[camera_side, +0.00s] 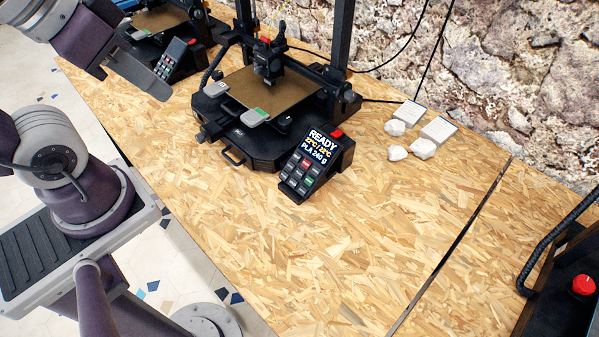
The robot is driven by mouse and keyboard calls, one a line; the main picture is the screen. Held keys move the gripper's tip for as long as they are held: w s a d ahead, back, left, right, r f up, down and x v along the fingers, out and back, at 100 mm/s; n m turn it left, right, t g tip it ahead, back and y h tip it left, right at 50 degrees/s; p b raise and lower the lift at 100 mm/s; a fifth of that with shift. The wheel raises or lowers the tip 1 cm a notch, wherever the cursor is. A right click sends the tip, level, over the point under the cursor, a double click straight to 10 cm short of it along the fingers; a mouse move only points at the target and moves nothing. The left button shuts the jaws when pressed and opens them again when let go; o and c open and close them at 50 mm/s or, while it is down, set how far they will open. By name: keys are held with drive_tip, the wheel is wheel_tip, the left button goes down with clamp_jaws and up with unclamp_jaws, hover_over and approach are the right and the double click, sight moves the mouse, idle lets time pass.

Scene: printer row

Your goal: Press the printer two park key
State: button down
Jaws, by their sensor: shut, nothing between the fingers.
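A black printer (262,118) stands mid-table with a tan bed plate (282,90). Its tilted control panel at front right has a lit screen (318,145) reading READY, with temperatures and PLA 240 g. Below the screen is a keypad (302,179) of grey keys with red and green ones; the key labels are too small to read. Another printer (160,22) at top left has a similar panel (172,60). No printer number is readable. My gripper (162,93) is shut and empty at upper left, by that panel in the picture, apart from the middle keypad.
White lumps (423,149) and small cards (408,113) lie right of the middle printer. A seam crosses the wooden table (300,265) at right. Dark equipment with a red knob (583,285) stands at the right edge. A rough stone wall (480,60) is behind. The front tabletop is clear.

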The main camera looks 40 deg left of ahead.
sight(300, 174)
drive_tip(key=w+a+f+m+g+y, duration=0.4)
drive_tip(key=w+f+m+g+y, duration=0.15)
drive_tip(key=f+m+y, duration=0.6)
drive_tip(key=w+d+f+m+t+h, duration=0.1)
drive_tip(key=w+d+f+m+t, duration=0.3)
drive_tip(key=m, duration=0.4)
drive_tip(key=w+d+f+m+t+h, duration=0.1)
drive_tip(key=w+d+f+m+t, duration=0.3)
drive_tip(key=f+m, duration=0.5)
drive_tip(key=shift+w+d+f+t, duration=0.2)
drive_tip(key=shift+d+t, duration=0.5)
drive_tip(key=shift+t, duration=0.25)
drive_tip(key=shift+f, duration=0.1)
drive_tip(key=shift+w+f, duration=0.9)
drive_tip(key=shift+f, duration=0.2)
drive_tip(key=shift+w+f, duration=0.9)
drive_tip(key=shift+f, duration=0.25)
drive_tip(key=shift+w+f, duration=0.9)
drive_tip(key=shift+f, duration=0.2)
